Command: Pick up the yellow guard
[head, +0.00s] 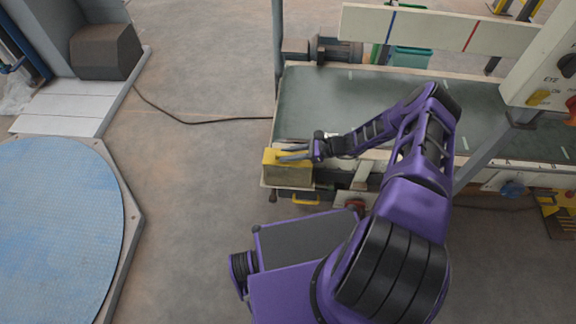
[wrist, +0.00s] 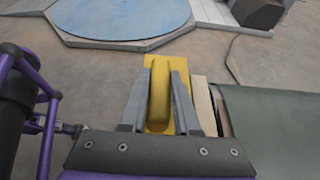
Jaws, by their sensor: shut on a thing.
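The yellow guard (head: 288,168) is a box-like cover at the left end of the conveyor. In the wrist view the guard (wrist: 160,98) has a raised rib or handle on top, between my two grey fingers. My gripper (head: 285,155) reaches it from the right and is shut on this raised part. The guard appears to sit at the conveyor's end; I cannot tell whether it is lifted clear of it. Its underside is hidden.
The green conveyor belt (head: 340,95) runs right from the guard. A control panel (head: 545,75) stands at the right. A round blue platform (head: 60,225) lies at the left. A black cable (head: 205,121) crosses the floor.

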